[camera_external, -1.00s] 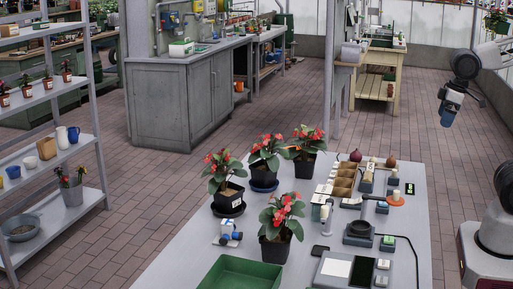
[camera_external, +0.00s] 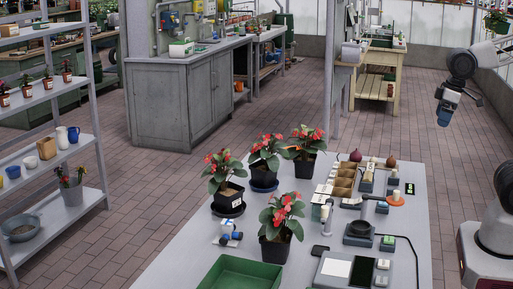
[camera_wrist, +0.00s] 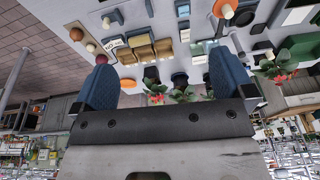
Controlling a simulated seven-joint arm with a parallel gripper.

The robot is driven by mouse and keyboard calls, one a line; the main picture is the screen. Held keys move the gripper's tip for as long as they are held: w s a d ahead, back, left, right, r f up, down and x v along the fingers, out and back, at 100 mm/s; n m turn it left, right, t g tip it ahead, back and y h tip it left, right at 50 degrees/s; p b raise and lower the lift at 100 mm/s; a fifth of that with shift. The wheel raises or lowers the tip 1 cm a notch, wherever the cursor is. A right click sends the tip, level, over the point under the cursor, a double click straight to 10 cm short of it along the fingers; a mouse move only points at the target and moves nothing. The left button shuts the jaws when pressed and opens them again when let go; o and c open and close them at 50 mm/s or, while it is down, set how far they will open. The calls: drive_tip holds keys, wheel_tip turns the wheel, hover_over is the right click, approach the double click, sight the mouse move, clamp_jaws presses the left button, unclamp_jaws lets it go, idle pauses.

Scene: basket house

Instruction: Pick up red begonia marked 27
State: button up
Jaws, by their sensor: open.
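Several red begonias in black pots stand on the grey table: one at the left (camera_external: 224,180), one at the front (camera_external: 280,228), one behind (camera_external: 266,158) and one at the back right (camera_external: 305,144). The left pot has a small white label, too small to read; I cannot tell which plant is marked 27. My gripper (camera_external: 444,118) hangs in the air right of the table, well away from the plants, open and empty. In the wrist view its two blue fingers (camera_wrist: 162,82) are wide apart, with red-flowered plants (camera_wrist: 182,95) seen far beyond them.
A green tray (camera_external: 240,273) lies at the table's front. Shelves (camera_external: 50,160) stand at the left. The air above the table is clear.

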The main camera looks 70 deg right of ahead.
drive_tip(key=w+a+f+m+g+y, duration=0.2)
drive_tip(key=w+a+f+m+y, duration=0.15)
drive_tip(key=w+a, duration=0.75)
drive_tip(key=w+a+f+m+g+y, duration=0.3)
drive_tip(key=w+a, duration=0.4)
drive_tip(key=w, duration=0.7)
drive_tip(key=m+t+y, duration=0.2)
drive_tip(key=m+y, duration=0.5)
drive_tip(key=m, duration=0.3)
approach(273, 246)
drive_tip(key=v, duration=0.2)
drive_tip(key=shift+w+d, duration=0.25)
drive_tip(key=shift+d, duration=0.15)
drive_tip(key=shift+a, duration=0.1)
drive_tip(key=shift+x, duration=1.1)
drive_tip(key=shift+s+a+f, duration=0.1)
drive_tip(key=shift+a, duration=0.05)
drive_tip(key=shift+x, duration=2.5)
